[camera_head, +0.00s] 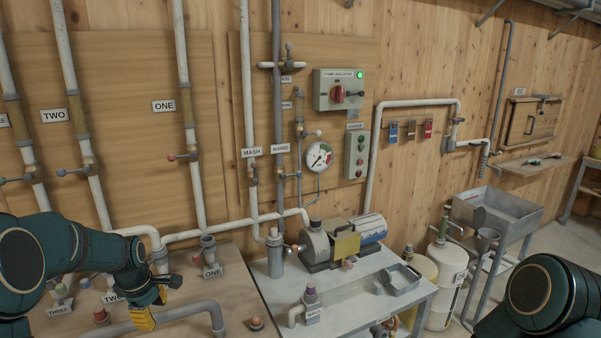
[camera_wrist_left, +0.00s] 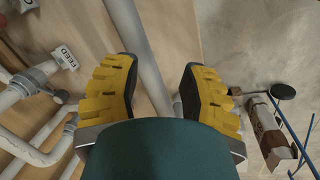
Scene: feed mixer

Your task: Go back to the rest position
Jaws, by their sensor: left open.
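My left gripper (camera_head: 153,306) hangs low at the left, over the front of the wooden bench. Its yellow fingers are apart with nothing between them. In the left wrist view the same gripper (camera_wrist_left: 159,85) shows both yellow fingers spread, with a grey pipe passing beyond them. It is too unclear whether the gripper touches any pipe. My right arm (camera_head: 545,295) shows only as a dark green link at the lower right corner, and its gripper is out of view.
A grey pipe (camera_head: 185,315) runs along the bench close to my left gripper. A pump (camera_head: 335,243) stands on a grey table (camera_head: 345,295) in the middle. A metal sink (camera_head: 500,212) and white canister (camera_head: 446,285) stand to the right. A FEED label (camera_wrist_left: 65,58) shows in the wrist view.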

